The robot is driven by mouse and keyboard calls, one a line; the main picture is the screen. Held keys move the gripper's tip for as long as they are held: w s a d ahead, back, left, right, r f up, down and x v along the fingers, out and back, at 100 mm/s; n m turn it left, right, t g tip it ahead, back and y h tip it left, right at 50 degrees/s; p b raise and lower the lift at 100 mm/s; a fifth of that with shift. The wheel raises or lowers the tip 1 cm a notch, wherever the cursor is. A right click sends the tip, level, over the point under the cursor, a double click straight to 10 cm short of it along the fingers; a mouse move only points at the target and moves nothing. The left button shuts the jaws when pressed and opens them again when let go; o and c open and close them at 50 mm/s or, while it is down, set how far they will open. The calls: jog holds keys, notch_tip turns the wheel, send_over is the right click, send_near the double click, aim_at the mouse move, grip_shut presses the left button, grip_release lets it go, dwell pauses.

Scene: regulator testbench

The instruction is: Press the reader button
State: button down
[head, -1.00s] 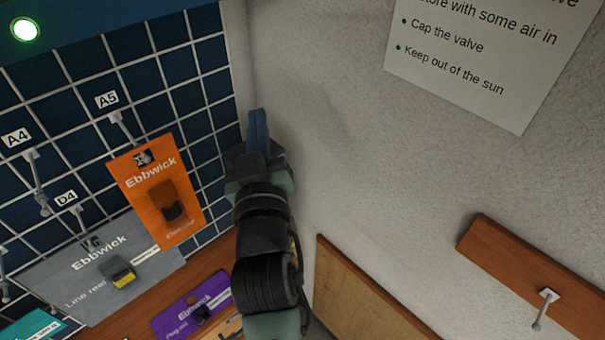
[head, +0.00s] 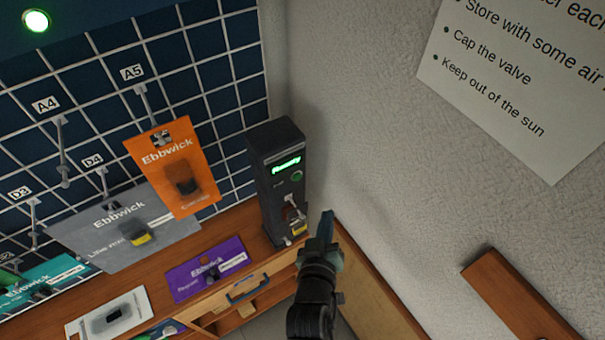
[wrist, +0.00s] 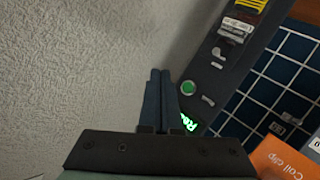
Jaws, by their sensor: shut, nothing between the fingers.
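The reader (head: 277,190) is a dark upright box in the corner at the right end of the wooden counter, with a lit green display. Its round green button (head: 297,177) sits just below the display. In the wrist view the reader (wrist: 225,75) shows upside down, and the green button (wrist: 188,88) is close to the right of my fingertips. My gripper (head: 327,214) is shut and empty, at the reader's lower right. In the wrist view its fingers (wrist: 160,72) are together, pointing up. I cannot tell whether they touch the reader.
Packages hang on the grid wall left of the reader, an orange one (head: 172,168) nearest. A purple card (head: 205,270) lies on the counter (head: 250,238). The white side wall (head: 365,130) rises to the right, with a wooden ledge (head: 515,300).

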aim_at(297, 177)
jog(key=w+a+b, duration=0.5)
jog(key=w+b, duration=0.2)
jog(key=b, duration=0.1)
dwell(0.4)
jog(key=shift+w, duration=0.1)
jog(key=shift+w+a+b, duration=0.1)
jog(key=shift+a+b, duration=0.05)
jog(key=shift+b, duration=0.15)
dwell(1.6)
jog(key=shift+w+a, duration=0.15)
jog(key=shift+w, duration=0.1)
